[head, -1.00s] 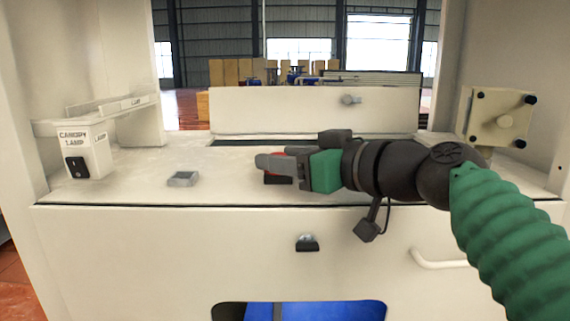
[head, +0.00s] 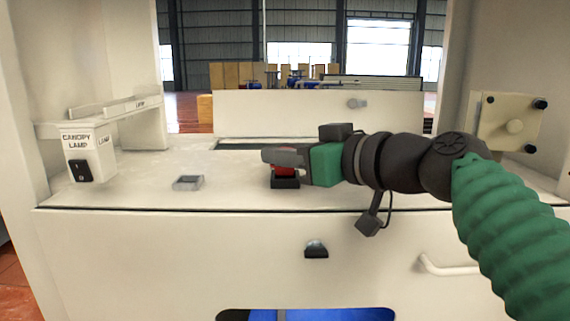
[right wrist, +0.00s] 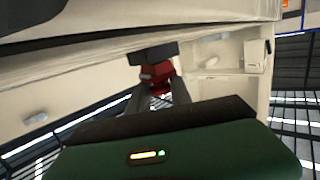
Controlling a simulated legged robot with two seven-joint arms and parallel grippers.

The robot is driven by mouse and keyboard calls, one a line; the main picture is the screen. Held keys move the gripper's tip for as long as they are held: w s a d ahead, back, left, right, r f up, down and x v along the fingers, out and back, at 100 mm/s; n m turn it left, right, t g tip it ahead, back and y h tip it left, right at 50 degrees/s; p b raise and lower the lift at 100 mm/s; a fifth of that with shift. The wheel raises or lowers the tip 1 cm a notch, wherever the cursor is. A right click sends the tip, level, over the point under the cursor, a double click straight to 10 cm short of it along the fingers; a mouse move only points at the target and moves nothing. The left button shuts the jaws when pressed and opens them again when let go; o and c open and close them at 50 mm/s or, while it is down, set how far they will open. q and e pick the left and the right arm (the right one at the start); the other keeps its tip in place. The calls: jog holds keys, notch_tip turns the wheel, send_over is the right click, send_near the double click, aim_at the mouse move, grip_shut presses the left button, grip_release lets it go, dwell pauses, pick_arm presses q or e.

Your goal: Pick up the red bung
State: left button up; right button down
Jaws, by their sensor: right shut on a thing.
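The red bung (head: 284,170) shows in the head view between and below the fingers of my right gripper (head: 284,158). Its red body sits directly above a dark square base (head: 285,182) at the counter. My right gripper reaches in from the right, lying level, and is shut on the bung. In the right wrist view the red bung (right wrist: 157,73) is between the two grey fingertips (right wrist: 158,92), with the dark block (right wrist: 152,53) against it. I cannot tell whether the bung is clear of that base. My left gripper is not in view.
A small grey square holder (head: 188,183) sits on the white counter (head: 230,195) to the left. A canopy lamp switch box (head: 90,160) stands farther left. A beige block with dark knobs (head: 505,122) is at the right wall. A raised panel (head: 290,113) stands behind.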

notch_tip(320, 180, up, 2)
jog(key=shift+r, duration=0.15)
jog(key=s+b, duration=0.1)
jog(key=s, duration=0.1)
jog(key=s+d+b, duration=0.1)
jog(key=s, duration=0.1)
jog(key=s+b, duration=0.2)
jog(key=shift+d, duration=0.3)
jog(key=s+d+r+b, duration=0.1)
jog(key=s+d+b, duration=0.1)
jog(key=s, duration=0.7)
jog(key=shift+s+d+r+b, duration=0.25)
jog(key=shift+d+b, duration=0.1)
jog(key=shift+b, duration=0.2)
jog(key=c, duration=1.7)
grip_release()
jog(key=shift+a, duration=0.1)
grip_shut()
